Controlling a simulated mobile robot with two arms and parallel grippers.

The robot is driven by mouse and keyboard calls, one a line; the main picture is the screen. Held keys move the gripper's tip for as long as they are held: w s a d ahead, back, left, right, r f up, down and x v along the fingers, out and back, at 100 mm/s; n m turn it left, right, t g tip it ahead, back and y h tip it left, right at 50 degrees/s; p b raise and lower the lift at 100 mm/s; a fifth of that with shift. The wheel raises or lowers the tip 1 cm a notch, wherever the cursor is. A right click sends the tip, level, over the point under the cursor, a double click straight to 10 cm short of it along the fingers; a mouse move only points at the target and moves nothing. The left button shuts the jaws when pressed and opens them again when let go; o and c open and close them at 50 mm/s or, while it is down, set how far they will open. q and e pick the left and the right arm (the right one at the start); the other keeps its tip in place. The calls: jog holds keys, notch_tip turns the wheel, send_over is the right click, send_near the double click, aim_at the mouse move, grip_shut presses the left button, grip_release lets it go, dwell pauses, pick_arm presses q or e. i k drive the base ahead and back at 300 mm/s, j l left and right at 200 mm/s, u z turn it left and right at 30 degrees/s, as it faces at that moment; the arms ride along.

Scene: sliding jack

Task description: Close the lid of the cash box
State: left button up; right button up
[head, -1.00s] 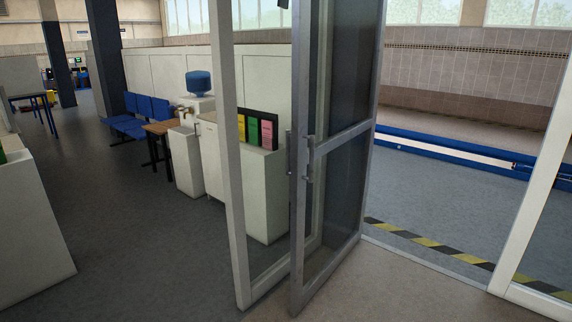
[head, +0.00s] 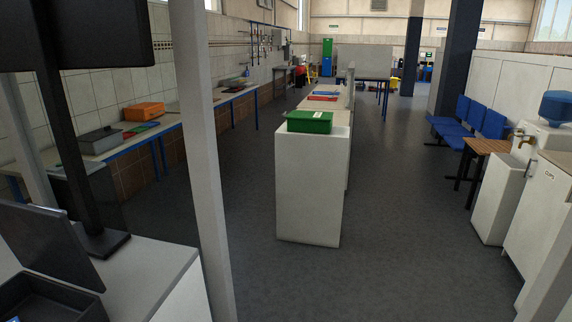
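A dark grey box with a raised lid, which looks like the cash box (head: 62,309), stands on a white counter at the bottom left of the head view. Its lid (head: 45,243) is open and tilted up at the back. The box is cut off by the left and bottom edges, so only part of its inside shows. Neither of my grippers is in view.
A black monitor on a stand (head: 103,241) stands on the white counter (head: 165,270) behind the box. A pale post (head: 203,160) rises beside the counter. A white cabinet with a green crate (head: 310,123) stands mid-room. Grey floor (head: 400,220) is clear to its right.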

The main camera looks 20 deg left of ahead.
aim_at(44, 240)
jog(key=i+u, duration=0.25)
jog(key=u, duration=0.25)
jog(key=i+u, duration=0.2)
jog(key=u, duration=0.25)
jog(key=i+l+u, duration=0.2)
jog(key=u, duration=0.3)
jog(key=i+l+u, duration=0.15)
jog(key=u, duration=0.35)
jog(key=i+l+u, duration=0.1)
jog(key=l+u, duration=0.35)
jog(key=i+l+u, duration=0.1)
jog(key=l+u, duration=0.15)
jog(key=u, duration=0.25)
jog(key=i+l+u, duration=0.15)
jog(key=l+u, duration=0.25)
jog(key=l, duration=0.15)
jog(key=l+u, duration=0.4)
jog(key=i+l, duration=0.05)
jog(key=l, duration=0.05)
